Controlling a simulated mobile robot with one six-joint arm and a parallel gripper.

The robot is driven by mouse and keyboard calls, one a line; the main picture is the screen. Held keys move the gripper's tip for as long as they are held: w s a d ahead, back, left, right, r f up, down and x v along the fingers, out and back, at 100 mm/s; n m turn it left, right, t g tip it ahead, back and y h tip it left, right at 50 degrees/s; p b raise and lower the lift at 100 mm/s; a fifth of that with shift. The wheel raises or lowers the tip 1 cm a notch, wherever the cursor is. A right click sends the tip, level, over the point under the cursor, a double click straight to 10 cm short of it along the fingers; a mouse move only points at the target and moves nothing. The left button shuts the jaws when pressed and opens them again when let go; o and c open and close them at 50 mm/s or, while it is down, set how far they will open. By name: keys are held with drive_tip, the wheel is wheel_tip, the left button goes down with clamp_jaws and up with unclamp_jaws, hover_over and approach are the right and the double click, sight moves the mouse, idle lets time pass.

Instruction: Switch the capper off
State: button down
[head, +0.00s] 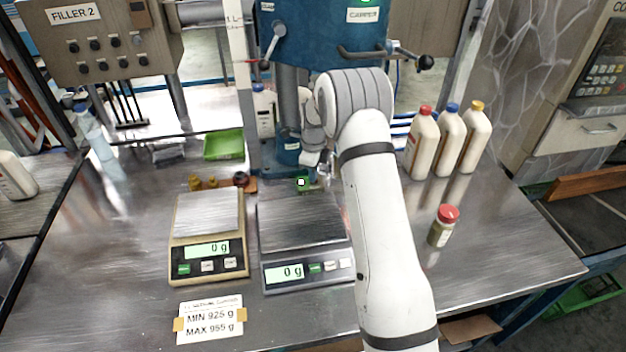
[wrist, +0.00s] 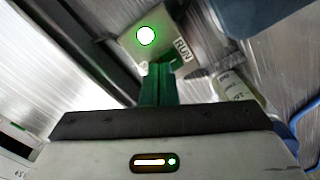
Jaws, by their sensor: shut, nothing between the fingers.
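The blue capper (head: 325,40) stands at the back of the steel bench, with a label on its head and a column below. In the wrist view a pale switch box (wrist: 127,46) carries a round button (wrist: 146,36), lit white with a green rim, beside a RUN label (wrist: 183,49). A small green-and-white spot (head: 301,182) shows near the capper's foot in the head view. My gripper (wrist: 158,72) has its green fingers together, empty, their tips close to the box's lower edge below the button. Whether they touch the box I cannot tell. My arm hides part of the capper's base.
Two scales (head: 207,260) (head: 306,272), both reading 0 g, stand in front of the capper. A green tray (head: 223,145) lies to the left. Several capped bottles (head: 450,140) and a red-lidded jar (head: 441,228) stand to the right. The bench's front right is clear.

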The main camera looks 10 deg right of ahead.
drive_tip(key=shift+r+p, duration=1.65)
drive_tip(key=shift+r, duration=1.8)
